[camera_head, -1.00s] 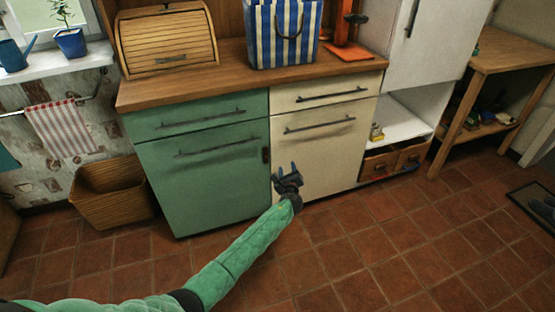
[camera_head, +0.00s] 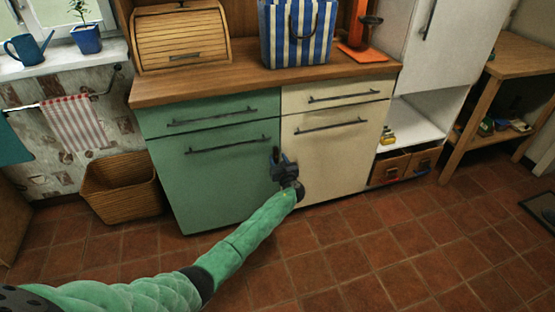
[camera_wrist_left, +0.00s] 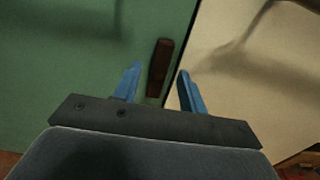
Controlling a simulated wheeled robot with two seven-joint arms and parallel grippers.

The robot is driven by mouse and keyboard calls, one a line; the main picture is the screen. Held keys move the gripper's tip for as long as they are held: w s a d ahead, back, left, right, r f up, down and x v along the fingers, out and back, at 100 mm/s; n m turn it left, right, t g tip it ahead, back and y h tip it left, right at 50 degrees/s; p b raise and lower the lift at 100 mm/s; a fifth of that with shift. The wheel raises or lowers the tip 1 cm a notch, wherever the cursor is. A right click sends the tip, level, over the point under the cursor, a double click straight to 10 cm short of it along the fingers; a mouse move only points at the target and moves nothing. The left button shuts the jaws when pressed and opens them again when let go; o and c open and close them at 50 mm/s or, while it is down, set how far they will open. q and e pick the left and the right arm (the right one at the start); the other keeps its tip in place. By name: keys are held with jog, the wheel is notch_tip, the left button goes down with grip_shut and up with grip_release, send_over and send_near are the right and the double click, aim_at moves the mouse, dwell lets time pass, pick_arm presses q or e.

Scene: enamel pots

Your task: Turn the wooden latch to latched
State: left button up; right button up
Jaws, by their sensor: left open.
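The wooden latch (camera_wrist_left: 159,68) is a small dark brown bar on the green cabinet door (camera_head: 215,185), at its right edge by the seam with the cream door (camera_head: 325,165). In the left wrist view it stands nearly upright, slightly tilted. My left gripper (camera_head: 280,157) is in front of the latch and hides it in the head view. In the wrist view its two blue fingers (camera_wrist_left: 157,88) are open, one on each side of the latch's lower end. I cannot tell whether they touch it. My right gripper is not in view.
Bar handles (camera_head: 228,145) run across the doors and drawers. A wooden worktop (camera_head: 225,84) above carries a bread box (camera_head: 178,38) and a striped bag (camera_head: 298,32). A wicker basket (camera_head: 120,188) stands at left. The tiled floor in front is clear.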

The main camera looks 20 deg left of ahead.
pick_arm(q)
jog(key=shift+w+a, duration=0.35)
jog(key=shift+w, duration=0.15)
grip_shut()
